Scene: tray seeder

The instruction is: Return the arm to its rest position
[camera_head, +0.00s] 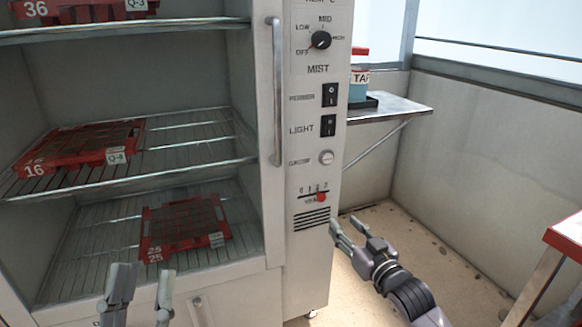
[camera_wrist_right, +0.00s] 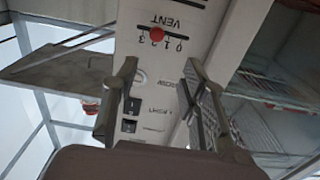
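My right gripper (camera_head: 348,228) hangs in front of the lower right edge of the cabinet's control panel (camera_head: 317,110). Its fingers are apart with nothing between them, as the right wrist view (camera_wrist_right: 160,72) also shows. The panel's vent slider with its red knob (camera_head: 320,197) is to the left of and above this gripper, and shows upside down in the wrist view (camera_wrist_right: 156,33). My left gripper (camera_head: 143,277) is at the bottom left, in front of the cabinet's lower part. Its two fingers are apart and I see nothing held.
The open cabinet holds red trays on wire shelves: a middle tray (camera_head: 82,143) and a lower tray (camera_head: 186,226). A vertical door handle (camera_head: 276,92) stands out beside the panel. A metal side shelf (camera_head: 405,108) is behind right.

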